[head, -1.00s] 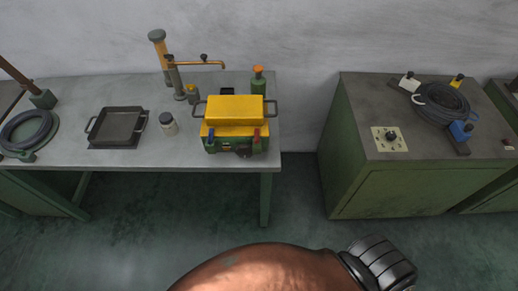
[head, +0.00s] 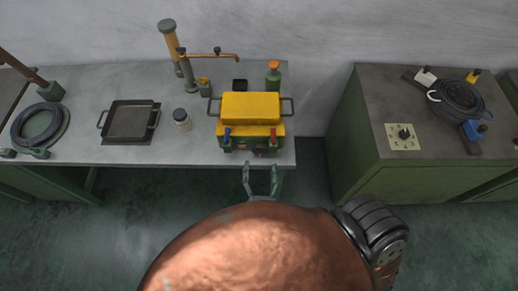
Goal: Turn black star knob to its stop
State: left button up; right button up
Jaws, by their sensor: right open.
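A small dark knob (head: 260,153) shows low on the front of the green and yellow box (head: 251,106), at the right part of the bench. It is too small for me to make out a star shape. A second black knob (head: 404,132) sits on a pale square plate on top of the right cabinet. My right gripper (head: 261,170) is open and empty, its two fingers pointing up the picture just below the box's front. It appears apart from the knob, though depth is hard to judge. My left gripper is not in view.
The box has side handles and blue and red levers. On the bench (head: 85,87) are a black tray (head: 131,121), a jar (head: 181,119), a green bottle (head: 273,76) and a pipe stand (head: 178,56). The right cabinet (head: 350,110) holds coiled cable (head: 460,96). A floor gap separates them.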

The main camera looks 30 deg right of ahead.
aim_at(261, 153)
jog(key=x, duration=0.7)
jog(key=shift+s+d+f, duration=0.1)
jog(key=shift+s, duration=0.05)
jog(key=shift+c, duration=0.3)
jog(key=c, duration=1.1)
